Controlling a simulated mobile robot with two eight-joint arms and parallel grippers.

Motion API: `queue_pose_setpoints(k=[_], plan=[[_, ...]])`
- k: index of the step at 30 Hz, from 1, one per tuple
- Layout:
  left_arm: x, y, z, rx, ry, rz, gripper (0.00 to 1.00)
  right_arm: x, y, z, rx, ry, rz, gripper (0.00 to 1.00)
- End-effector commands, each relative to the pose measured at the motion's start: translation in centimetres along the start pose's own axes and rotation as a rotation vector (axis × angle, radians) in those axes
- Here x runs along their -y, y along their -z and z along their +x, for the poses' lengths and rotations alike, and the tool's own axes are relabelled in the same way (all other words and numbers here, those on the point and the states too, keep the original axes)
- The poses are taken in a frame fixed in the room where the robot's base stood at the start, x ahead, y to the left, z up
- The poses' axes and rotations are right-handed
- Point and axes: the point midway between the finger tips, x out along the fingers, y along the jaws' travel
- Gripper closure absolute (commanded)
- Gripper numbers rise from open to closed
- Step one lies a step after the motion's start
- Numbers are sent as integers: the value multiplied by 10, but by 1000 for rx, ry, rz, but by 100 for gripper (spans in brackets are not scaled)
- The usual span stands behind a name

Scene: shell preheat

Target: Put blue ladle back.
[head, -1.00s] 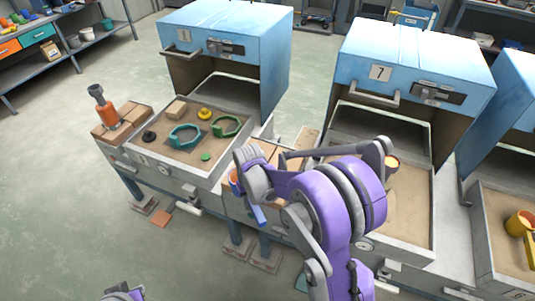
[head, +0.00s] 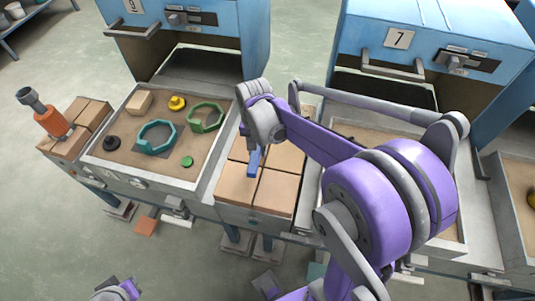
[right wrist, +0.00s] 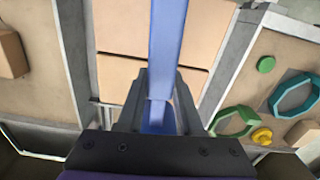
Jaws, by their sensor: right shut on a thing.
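The blue ladle (head: 254,160) is in my right gripper (head: 252,143), above the tan blocks between the two sand trays. In the head view only a short blue part shows below the gripper. In the right wrist view the ladle's long blue shaft (right wrist: 168,45) runs up from between the fingers of my right gripper (right wrist: 160,100), which is shut on it. The ladle's bowl cannot be made out. My left gripper's jaws do not show; only a small purple and grey part of my own body is at the bottom left.
The left sand tray (head: 95,151) holds a teal ring (head: 157,137), a green ring (head: 206,117) and small pieces. An orange-bodied tool (head: 46,116) stands on blocks at its left. Blue ovens (head: 430,35) stand behind the trays. Tan blocks (head: 277,192) lie below my right gripper.

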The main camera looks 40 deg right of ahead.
Motion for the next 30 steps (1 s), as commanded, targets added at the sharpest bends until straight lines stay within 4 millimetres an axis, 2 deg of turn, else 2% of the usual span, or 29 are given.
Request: queue_pose_setpoints(k=[1,4,9,16,21,24,30], plan=[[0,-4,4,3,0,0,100,-7,-1,0,-2,0,43,100],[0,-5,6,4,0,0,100,-12,0,8,-4,1,85,100],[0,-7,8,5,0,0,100,-11,0,38,-5,2,88,100],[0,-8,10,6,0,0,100,-11,0,62,-5,2,86,100],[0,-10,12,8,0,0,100,-11,0,86,-4,2,85,100],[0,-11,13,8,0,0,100,-11,0,93,-5,2,84,100],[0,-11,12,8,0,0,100,-11,0,94,-5,2,84,100]])
